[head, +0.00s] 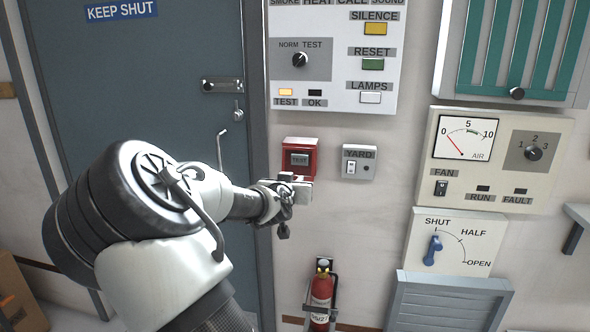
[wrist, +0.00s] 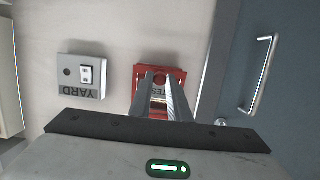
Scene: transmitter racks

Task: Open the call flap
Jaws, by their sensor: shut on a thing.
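My gripper (head: 302,181) is at the lower edge of the box. In the wrist view, the red box (wrist: 143,74) is upside down. My two fingers (wrist: 160,82) reach onto its front, one on each side of the flap, and are shut on it. The fingers hide much of the flap there. In the head view the flap looks flat against the box. The exact contact is too small to see.
A YARD switch box (head: 359,162) is close on the right. An alarm panel (head: 333,90) is above. The blue-grey door (head: 170,70) has a handle (head: 222,148) left of the box. A fire extinguisher (head: 321,299) hangs below. The wall between is bare.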

